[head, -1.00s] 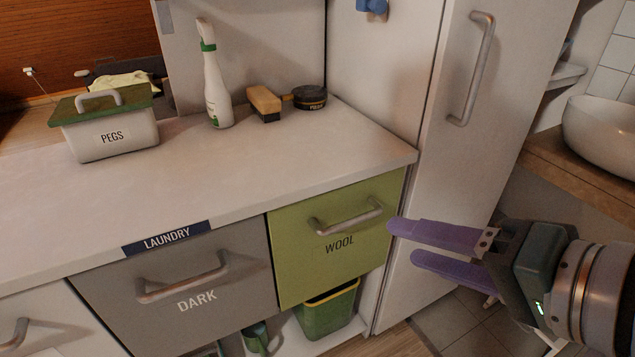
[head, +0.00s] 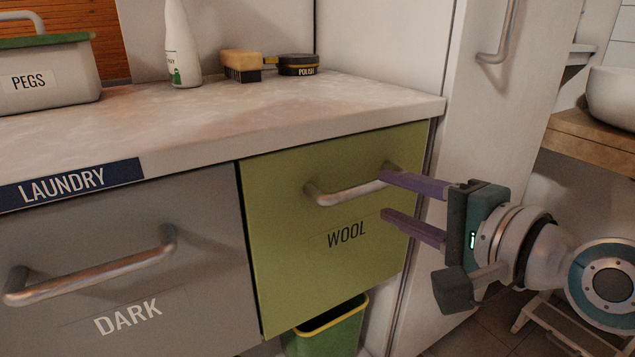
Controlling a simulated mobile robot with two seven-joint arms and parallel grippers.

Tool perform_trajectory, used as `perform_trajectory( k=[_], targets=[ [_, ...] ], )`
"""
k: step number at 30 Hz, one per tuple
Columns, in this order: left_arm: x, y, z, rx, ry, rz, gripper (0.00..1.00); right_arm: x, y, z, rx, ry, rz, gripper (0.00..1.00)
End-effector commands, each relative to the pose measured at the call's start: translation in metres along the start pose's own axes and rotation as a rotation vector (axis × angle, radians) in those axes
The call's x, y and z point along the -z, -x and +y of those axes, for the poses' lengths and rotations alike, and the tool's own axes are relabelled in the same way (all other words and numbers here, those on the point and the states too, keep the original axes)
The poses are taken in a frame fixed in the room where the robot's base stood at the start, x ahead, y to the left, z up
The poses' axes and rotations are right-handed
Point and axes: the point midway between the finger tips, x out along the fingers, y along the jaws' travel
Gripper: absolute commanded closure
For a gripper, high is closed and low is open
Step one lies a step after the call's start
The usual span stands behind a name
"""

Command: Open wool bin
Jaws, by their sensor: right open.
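The wool bin (head: 290,250) is a green drawer front marked WOOL under the worktop, right of the grey DARK bin. It is closed, its front in line with the grey one. Its curved metal handle (head: 345,192) runs across the upper part. My right gripper (head: 382,195) comes in from the right with two purple fingers, open, one above the other. The upper fingertip overlaps the handle's right end in the picture; the lower fingertip is below it, right of the word WOOL. I cannot tell whether they touch. My left gripper is not in view.
The grey DARK bin (head: 200,310) has its own handle. On the worktop (head: 300,110) stand a PEGS box (head: 60,75), a white bottle (head: 180,45), a brush (head: 240,62) and a polish tin (head: 298,66). A tall white cabinet door (head: 480,110) rises at right. A green bucket (head: 330,330) sits below.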

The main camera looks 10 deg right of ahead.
Motion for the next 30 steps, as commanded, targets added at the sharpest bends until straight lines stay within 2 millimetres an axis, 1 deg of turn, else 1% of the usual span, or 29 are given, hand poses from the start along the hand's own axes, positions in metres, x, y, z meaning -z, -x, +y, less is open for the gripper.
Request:
perform_trajectory(
  k=[1,3,6,9,14,21,22,23,30],
  targets=[
    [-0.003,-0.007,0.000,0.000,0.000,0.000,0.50,-0.001,-0.012,0.002,0.005,-0.001,-0.001,0.50],
    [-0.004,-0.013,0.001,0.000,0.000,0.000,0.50,-0.001,-0.024,0.003,0.002,-0.001,-0.001,0.50],
    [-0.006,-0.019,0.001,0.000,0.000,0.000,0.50,-0.001,-0.040,0.003,0.002,0.001,-0.001,0.50],
    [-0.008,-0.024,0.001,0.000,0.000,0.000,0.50,-0.001,-0.051,0.003,0.001,0.001,-0.001,0.50],
    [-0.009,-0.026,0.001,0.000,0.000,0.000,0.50,-0.001,-0.059,0.001,0.000,0.001,-0.001,0.50],
    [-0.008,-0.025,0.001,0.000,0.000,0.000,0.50,-0.001,-0.059,0.000,-0.001,0.001,-0.002,0.50],
    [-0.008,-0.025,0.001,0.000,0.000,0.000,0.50,-0.001,-0.059,0.000,-0.001,0.001,-0.002,0.52],
    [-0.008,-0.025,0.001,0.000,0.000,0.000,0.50,-0.001,-0.059,0.000,-0.001,0.001,-0.002,0.55],
    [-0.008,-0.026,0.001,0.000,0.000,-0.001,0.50,-0.001,-0.059,0.001,-0.001,0.001,-0.002,0.82]
  ],
)
